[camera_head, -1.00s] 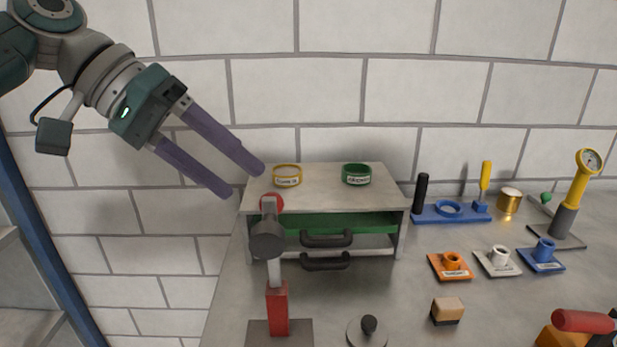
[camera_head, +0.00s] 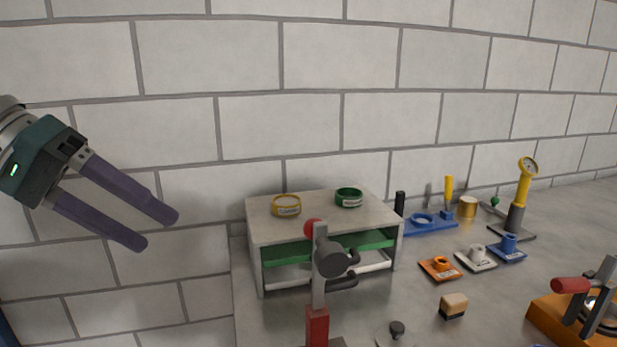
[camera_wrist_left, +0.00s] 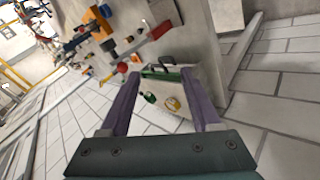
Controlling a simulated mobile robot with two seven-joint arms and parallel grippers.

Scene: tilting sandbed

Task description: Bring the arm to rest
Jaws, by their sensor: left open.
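My left gripper (camera_head: 160,232) is in the upper left of the head view, in front of the white block wall. Its two purple fingers are spread apart with nothing between them, pointing down and to the right. It is left of the small drawer cabinet (camera_head: 322,224) and apart from it. In the left wrist view the open fingers (camera_wrist_left: 163,82) frame that cabinet some way off. My right gripper is not seen.
A yellow ring (camera_head: 286,206) and a green ring (camera_head: 348,198) lie on the cabinet. A red-handled stand (camera_head: 317,325) is in front of it. The wall area around my gripper is free.

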